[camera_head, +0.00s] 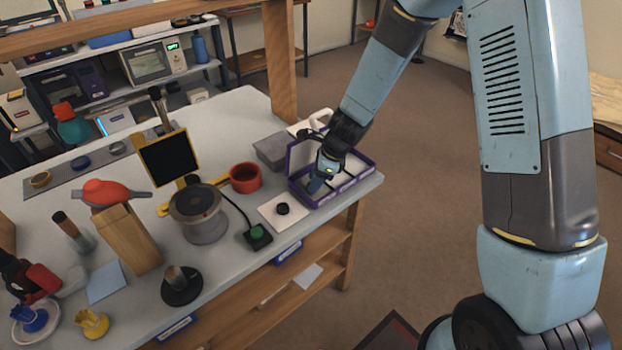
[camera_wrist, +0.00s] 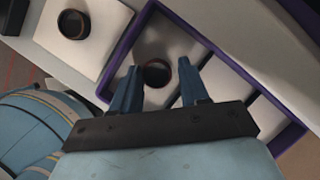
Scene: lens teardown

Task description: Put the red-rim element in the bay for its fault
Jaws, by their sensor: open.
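A purple-walled tray (camera_head: 367,171) stands at the table's right end, divided into white-floored bays; its wall also shows in the wrist view (camera_wrist: 125,47). A small round dark element with a faint reddish-brown rim (camera_wrist: 157,72) lies in one end bay. My gripper (camera_wrist: 160,80) is over that bay, its two blue fingers open, one on each side of the element with gaps visible. How far the tips are above the floor is unclear. In the head view my gripper (camera_head: 317,184) reaches down into the tray and hides the element.
A dark ring-like piece (camera_head: 283,208) sits on a white square pad (camera_head: 271,221) beside the tray; it also shows in the wrist view (camera_wrist: 73,23). A green-button box (camera_head: 257,238), red cup (camera_head: 245,178), grey box (camera_head: 270,152) and round stand (camera_head: 203,230) are nearby.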

